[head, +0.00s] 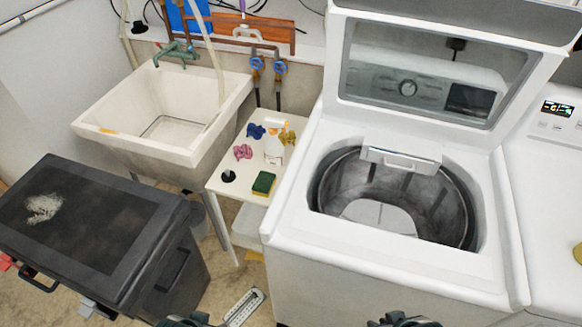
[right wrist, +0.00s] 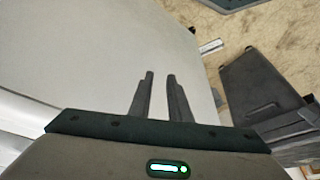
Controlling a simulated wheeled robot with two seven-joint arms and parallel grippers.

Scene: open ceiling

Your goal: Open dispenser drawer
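The dispenser drawer (head: 400,161) is a white front with a pale handle, set at the back rim of the washer's tub opening. It looks shut. The top-loading washer (head: 360,285) has its lid (head: 435,75) raised, and the grey drum (head: 440,210) shows inside. My right gripper (right wrist: 160,78) has its two dark fingers apart with nothing between them; a white surface fills much of the view behind them. In the head view only part of my right arm shows at the bottom edge, well in front of the drawer. A bit of my left arm shows at bottom left; its fingers are hidden.
A second white machine (head: 545,190) stands close on the right. A small white table (head: 228,186) with a bottle, sponge and cloths stands left of the washer. A utility sink (head: 110,120) and a dark lidded bin (head: 90,220) are further left. A power strip (head: 243,307) lies on the floor.

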